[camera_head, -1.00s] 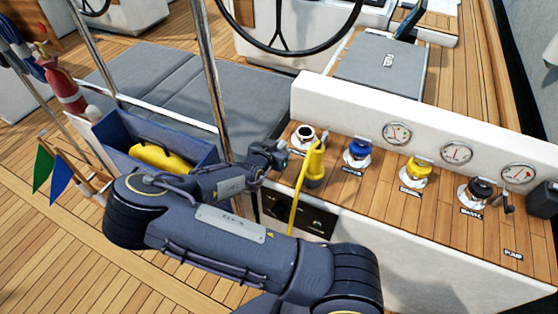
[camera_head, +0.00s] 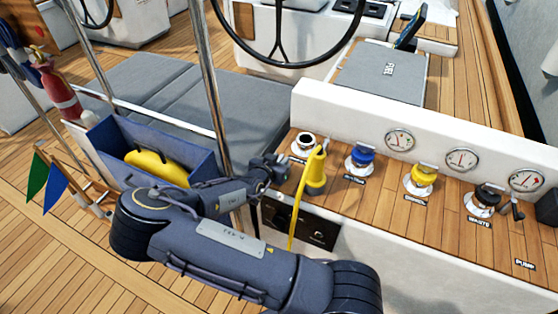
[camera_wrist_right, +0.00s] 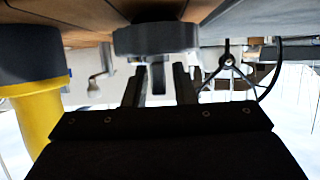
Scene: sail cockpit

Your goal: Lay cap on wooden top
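My right gripper (camera_head: 279,164) is at the left end of the wooden top (camera_head: 390,205), left of the uncapped filler (camera_head: 304,144). In the right wrist view, which looks upside down, a round grey cap (camera_wrist_right: 155,40) lies close against the wood. Its tab points between the two fingers of my right gripper (camera_wrist_right: 160,85). Slim gaps show on both sides of the tab, so the gripper looks open around it. I cannot tell whether the cap fully touches the wood. The cap is not clear in the head view. My left gripper is out of view.
A yellow pump-like tool (camera_head: 315,172) with a hose stands right beside the gripper. Blue (camera_head: 361,156), yellow (camera_head: 422,177) and black (camera_head: 486,197) capped fillers line the top. A steel post (camera_head: 211,85) and a blue bin (camera_head: 140,150) are at left.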

